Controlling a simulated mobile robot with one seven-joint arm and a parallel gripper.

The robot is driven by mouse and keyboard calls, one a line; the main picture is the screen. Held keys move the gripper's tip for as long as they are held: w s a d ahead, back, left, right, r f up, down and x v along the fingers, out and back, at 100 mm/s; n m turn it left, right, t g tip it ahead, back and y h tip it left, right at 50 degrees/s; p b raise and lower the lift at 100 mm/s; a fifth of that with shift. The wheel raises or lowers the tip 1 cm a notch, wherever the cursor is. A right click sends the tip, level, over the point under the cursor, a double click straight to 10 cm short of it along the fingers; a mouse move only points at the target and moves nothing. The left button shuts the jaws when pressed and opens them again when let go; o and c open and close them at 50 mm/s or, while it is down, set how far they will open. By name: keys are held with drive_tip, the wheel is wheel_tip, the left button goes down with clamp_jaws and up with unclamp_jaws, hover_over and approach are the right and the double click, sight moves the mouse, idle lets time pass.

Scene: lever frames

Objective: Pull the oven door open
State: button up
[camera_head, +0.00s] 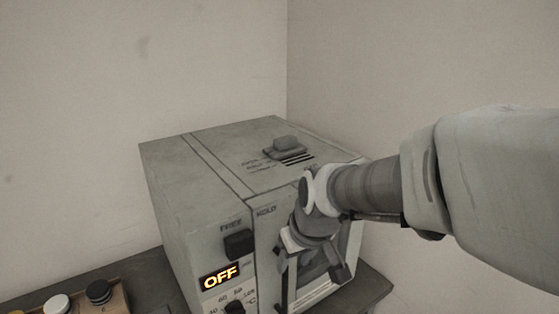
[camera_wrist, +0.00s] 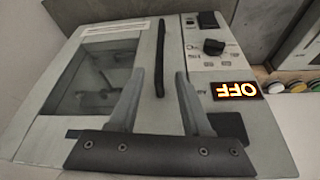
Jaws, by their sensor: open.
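The oven (camera_head: 205,180) is a grey box on a dark surface, with its front turned to the lower right. Its door (camera_wrist: 52,125) has a window (camera_wrist: 98,80) and appears shut. A dark upright bar handle (camera_wrist: 160,58) runs along the door's edge near the control panel. My gripper (camera_head: 312,265) is at the door front in the head view, and my arm and wrist hide much of the door there. In the wrist view my gripper (camera_wrist: 160,72) is open, with one finger on each side of the handle in the picture. I cannot tell whether either finger touches it.
The oven's panel has a lit OFF display (camera_head: 220,277) and dark knobs (camera_head: 239,244). A small grey object (camera_head: 285,147) is on the oven top. A box with round knobs (camera_head: 98,292) stands at lower left. Walls rise behind and to the right.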

sight(286, 279)
drive_tip(key=b+x, duration=0.1)
drive_tip(key=x, duration=1)
drive_tip(key=shift+w+f, duration=0.2)
drive_tip(key=shift+f, duration=0.05)
clamp_jaws()
idle(1.0)
